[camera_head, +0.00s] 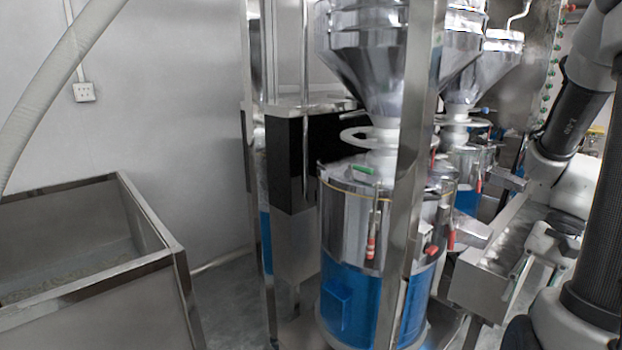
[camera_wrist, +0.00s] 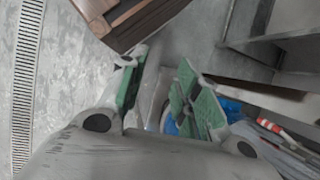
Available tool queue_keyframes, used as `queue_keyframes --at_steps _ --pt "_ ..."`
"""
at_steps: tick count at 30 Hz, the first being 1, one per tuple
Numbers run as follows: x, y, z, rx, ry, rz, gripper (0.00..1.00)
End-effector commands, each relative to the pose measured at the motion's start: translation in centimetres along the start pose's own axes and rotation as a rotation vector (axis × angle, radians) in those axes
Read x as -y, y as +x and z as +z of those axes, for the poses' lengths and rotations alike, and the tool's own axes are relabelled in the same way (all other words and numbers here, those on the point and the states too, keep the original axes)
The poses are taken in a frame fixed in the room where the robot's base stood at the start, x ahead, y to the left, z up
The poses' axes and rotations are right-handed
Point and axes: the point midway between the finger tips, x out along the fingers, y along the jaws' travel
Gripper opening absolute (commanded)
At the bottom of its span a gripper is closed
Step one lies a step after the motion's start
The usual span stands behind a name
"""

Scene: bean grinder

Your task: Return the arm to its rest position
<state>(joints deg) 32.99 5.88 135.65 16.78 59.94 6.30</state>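My gripper (camera_wrist: 160,88) shows in the wrist view with its two green-padded fingers spread apart and nothing between them. In the head view my dark and grey arm (camera_head: 568,120) is folded at the right edge. A steel and blue bean grinder (camera_head: 345,225) with a funnel hopper (camera_head: 365,50) stands to the left of the arm. In the head view part of the gripper shows low at the right, near a steel trough (camera_head: 490,275); I cannot tell whether they touch.
A second grinder (camera_head: 470,165) stands behind the first. A steel frame post (camera_head: 412,170) rises in front of the near grinder. An open steel bin (camera_head: 90,290) stands at the left. Grey floor with a drain grate (camera_wrist: 25,80) shows in the wrist view.

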Motion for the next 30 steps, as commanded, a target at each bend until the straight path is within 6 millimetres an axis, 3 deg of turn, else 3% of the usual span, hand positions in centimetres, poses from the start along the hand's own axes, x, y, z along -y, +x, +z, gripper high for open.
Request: queue_keyframes --at_steps 6,12,20,30 --pt "1.1 -5.3 3.6 -0.291 -0.454 0.174 0.32" --pt "2.9 -8.6 7.6 -0.518 -0.714 0.218 0.32" --pt "5.5 -10.7 11.5 -0.674 -0.903 0.146 0.32" --pt "5.8 -10.6 11.7 -0.672 -0.921 0.145 0.32"
